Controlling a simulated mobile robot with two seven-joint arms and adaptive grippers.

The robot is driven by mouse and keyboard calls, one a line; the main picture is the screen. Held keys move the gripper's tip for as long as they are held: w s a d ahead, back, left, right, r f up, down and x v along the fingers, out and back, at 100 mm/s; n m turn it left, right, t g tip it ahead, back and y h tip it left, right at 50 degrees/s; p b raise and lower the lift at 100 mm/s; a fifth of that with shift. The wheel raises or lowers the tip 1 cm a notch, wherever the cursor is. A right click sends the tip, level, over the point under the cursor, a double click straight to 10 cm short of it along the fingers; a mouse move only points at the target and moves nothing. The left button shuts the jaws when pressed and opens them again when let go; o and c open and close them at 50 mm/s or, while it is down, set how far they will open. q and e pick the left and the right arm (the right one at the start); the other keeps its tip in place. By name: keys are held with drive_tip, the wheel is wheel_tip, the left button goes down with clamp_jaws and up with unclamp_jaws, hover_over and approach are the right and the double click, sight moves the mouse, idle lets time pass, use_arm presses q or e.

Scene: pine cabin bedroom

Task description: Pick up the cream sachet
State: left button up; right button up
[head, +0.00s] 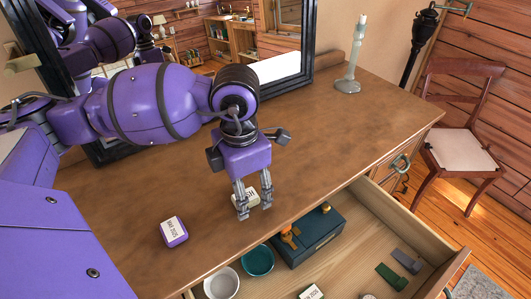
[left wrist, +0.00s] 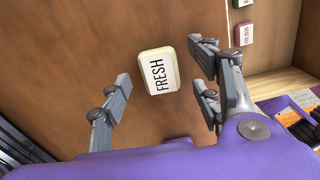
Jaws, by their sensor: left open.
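The cream sachet (left wrist: 158,73) is a small rounded block with a white label reading "FRESH". It lies on the brown dresser top (head: 330,120). In the head view the sachet (head: 251,198) is partly hidden behind the fingers of my left gripper (head: 255,209). My left gripper points down, open and empty, above the dresser top. In the left wrist view the sachet lies between the lines of the two fingers (left wrist: 165,105), a little beyond their tips, and no finger is seen touching it. My right gripper is in neither view.
A purple sachet (head: 173,232) lies on the top at left. A candlestick (head: 347,85) and a black-framed mirror (head: 308,35) stand behind. An open drawer (head: 450,270) in front holds a dark blue box (head: 318,240), a white bowl (head: 221,284), a teal bowl (head: 258,261) and small blocks.

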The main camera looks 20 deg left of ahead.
use_arm(q)
drive_tip(key=shift+f, duration=0.5)
drive_tip(key=shift+c, duration=0.4)
drive_tip(key=c, duration=1)
